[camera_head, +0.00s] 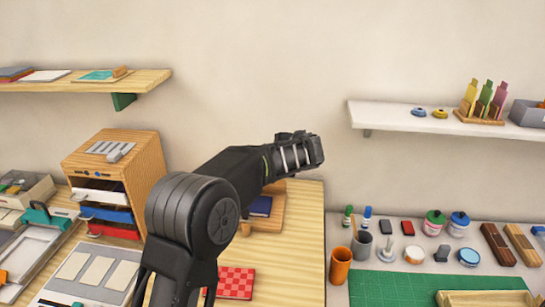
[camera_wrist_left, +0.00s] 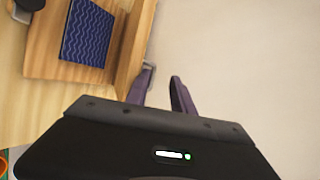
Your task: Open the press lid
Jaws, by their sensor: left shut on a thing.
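The wooden press (camera_head: 278,212) stands on the table, partly hidden behind my left arm. A dark blue patterned pad (camera_wrist_left: 87,32) lies on its wooden base (camera_wrist_left: 45,60) in the wrist view. A wooden board that looks like the press lid (camera_wrist_left: 134,45) stands up along the pad's right side, seen nearly edge-on. My left gripper (camera_wrist_left: 160,90) is at the lid's near end, with a small grey piece, perhaps its handle, by the left finger. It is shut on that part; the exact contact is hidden. In the head view my left arm hides the fingers.
A wooden drawer cabinet (camera_head: 140,160) stands left of my arm. A red checkered mat (camera_head: 236,283) lies in front of the press. An orange cup (camera_head: 340,265) and several inkpads and tools stand on the right table. A white shelf (camera_head: 430,120) hangs above it.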

